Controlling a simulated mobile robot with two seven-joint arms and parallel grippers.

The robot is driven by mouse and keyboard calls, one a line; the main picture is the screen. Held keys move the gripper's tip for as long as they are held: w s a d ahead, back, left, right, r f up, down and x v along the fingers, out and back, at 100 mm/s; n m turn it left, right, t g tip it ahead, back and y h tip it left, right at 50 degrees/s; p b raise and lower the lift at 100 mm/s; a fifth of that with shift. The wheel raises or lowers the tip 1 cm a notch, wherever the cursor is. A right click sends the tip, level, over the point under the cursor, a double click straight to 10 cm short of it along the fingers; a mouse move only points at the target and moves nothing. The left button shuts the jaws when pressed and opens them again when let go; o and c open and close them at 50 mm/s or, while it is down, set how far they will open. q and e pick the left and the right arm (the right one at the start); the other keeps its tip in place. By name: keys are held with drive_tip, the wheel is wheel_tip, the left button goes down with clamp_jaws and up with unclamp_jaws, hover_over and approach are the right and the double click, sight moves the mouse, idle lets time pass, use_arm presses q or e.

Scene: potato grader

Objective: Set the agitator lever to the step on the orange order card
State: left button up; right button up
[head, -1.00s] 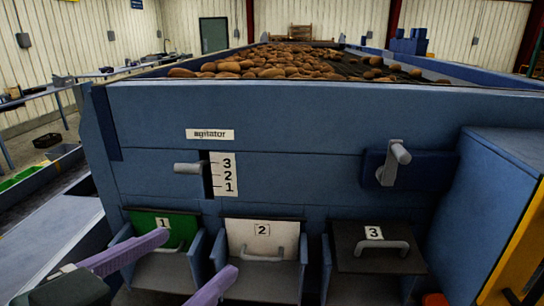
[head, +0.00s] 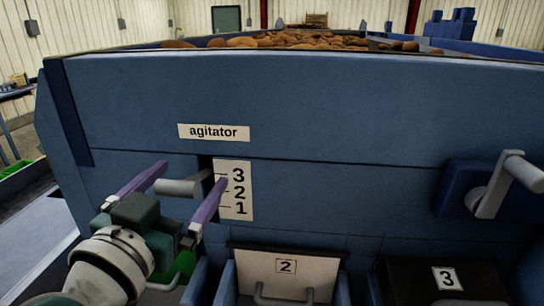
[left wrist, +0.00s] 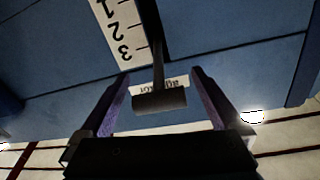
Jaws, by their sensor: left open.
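The agitator lever (head: 180,187) is a grey cylinder handle standing out from a dark slot in the blue panel. A white scale (head: 235,208) marked 3, 2, 1 from top to bottom is right of the slot. The handle looks level with the 3-to-2 part; the exact step is unclear. My left gripper (head: 192,175) is open, its purple fingers on either side of the handle. The left wrist view shows the handle (left wrist: 158,101) between the spread fingers (left wrist: 161,73), with gaps on both sides. No orange order card is visible. My right gripper is out of view.
The agitator label (head: 213,132) is above the scale. A white flap marked 2 (head: 287,272) and a black flap marked 3 (head: 447,280) are below. A grey crank (head: 497,187) on a dark blue block stands out at right. Potatoes (head: 290,39) lie on top.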

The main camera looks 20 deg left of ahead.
sight(203, 175)
use_arm(q)
drive_tip(key=shift+w+a, duration=0.25)
drive_tip(key=shift+w, duration=1)
clamp_jaws()
